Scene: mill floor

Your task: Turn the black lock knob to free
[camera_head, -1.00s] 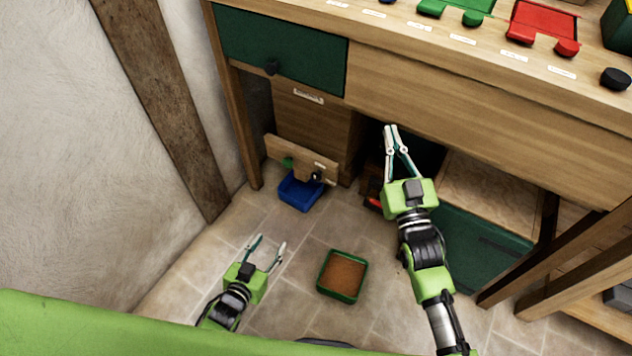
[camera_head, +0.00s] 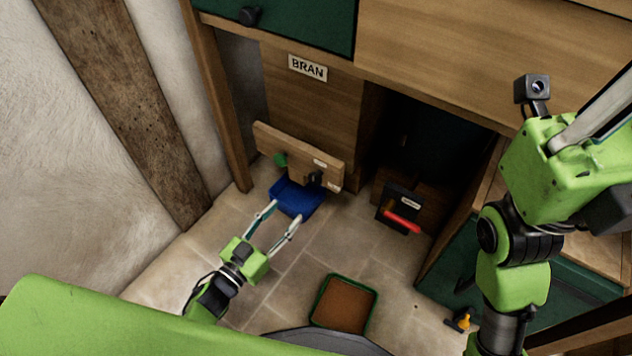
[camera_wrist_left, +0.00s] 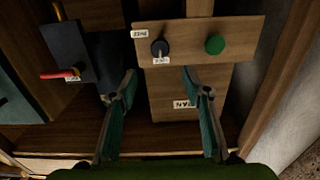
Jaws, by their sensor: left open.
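The black lock knob (camera_head: 314,178) sits on a wooden board (camera_head: 270,141) low under the bench, near a white label. It also shows in the left wrist view (camera_wrist_left: 160,47), with a small light pointer mark. A green knob (camera_head: 281,159) is on the same board; the left wrist view shows it to the right of the black one (camera_wrist_left: 214,44). My left gripper (camera_head: 286,212) is open and empty, its fingers pointing at the board. In the left wrist view its fingertips (camera_wrist_left: 159,73) lie just below the black knob, apart from it. My right gripper (camera_head: 600,100) is cut off at the right edge.
A blue bin (camera_head: 297,197) is under the board. A dark panel with a red handle (camera_head: 402,222) stands to the right. A green tray of brown grain (camera_head: 343,305) is on the floor. A BRAN label (camera_head: 307,67) is above the board.

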